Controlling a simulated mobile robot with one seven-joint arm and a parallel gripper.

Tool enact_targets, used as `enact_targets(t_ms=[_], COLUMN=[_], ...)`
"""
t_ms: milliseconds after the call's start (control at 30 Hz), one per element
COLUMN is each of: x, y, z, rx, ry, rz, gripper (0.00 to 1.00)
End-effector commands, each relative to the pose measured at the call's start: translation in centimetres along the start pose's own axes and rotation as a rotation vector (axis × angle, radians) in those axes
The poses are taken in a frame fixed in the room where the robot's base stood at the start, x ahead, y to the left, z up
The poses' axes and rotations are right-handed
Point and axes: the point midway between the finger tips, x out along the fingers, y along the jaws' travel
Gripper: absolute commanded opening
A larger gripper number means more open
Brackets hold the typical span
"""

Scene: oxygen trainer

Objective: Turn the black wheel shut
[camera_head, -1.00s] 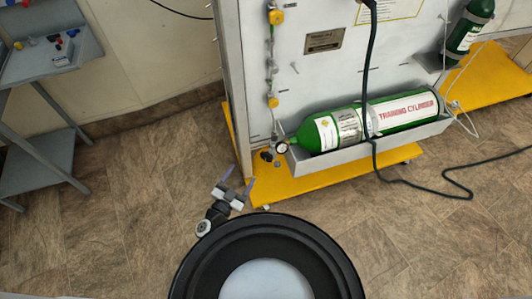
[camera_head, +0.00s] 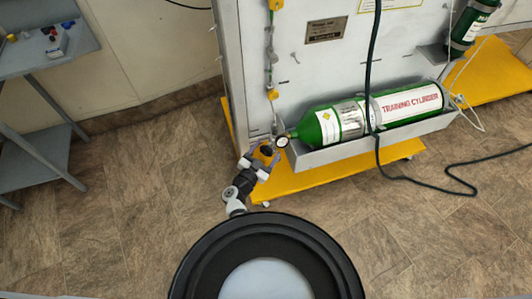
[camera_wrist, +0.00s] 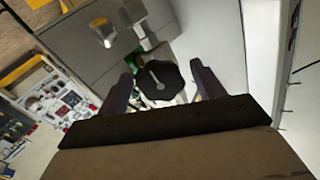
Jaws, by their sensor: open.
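The black wheel (camera_wrist: 160,83) is an eight-sided knob with a pale pointer mark on its face. In the head view the wheel (camera_head: 266,150) sits low at the left end of the green training cylinder (camera_head: 350,119), beside a round gauge (camera_head: 283,142). My gripper (camera_wrist: 162,72) is open, one finger on each side of the wheel in the wrist view, with gaps showing on both sides. In the head view my gripper (camera_head: 263,157) is at the wheel and partly overlaps it. I cannot tell how deep the wheel lies between the fingers.
The cylinder lies in a grey trough (camera_head: 375,143) on the panel, above a yellow base (camera_head: 310,180). A dark hose (camera_head: 374,75) hangs across the cylinder to the floor. A yellow fitting (camera_head: 272,94) is on the pipe above. A grey shelf (camera_head: 45,150) stands left; floor between is clear.

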Motion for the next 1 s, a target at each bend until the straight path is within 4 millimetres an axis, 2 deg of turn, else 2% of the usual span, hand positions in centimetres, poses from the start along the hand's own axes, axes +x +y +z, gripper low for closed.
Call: enact_targets(t_ms=[333,667,1000], x=[0.34,0.32,0.31], y=[-0.04,-0.05,-0.01], z=[-0.05,-0.04,0.0], rx=[0.0,0.0,0.049], ry=[0.0,0.0,0.0], rz=[-0.001,-0.001,-0.001], gripper=[0.66,0.23,0.23])
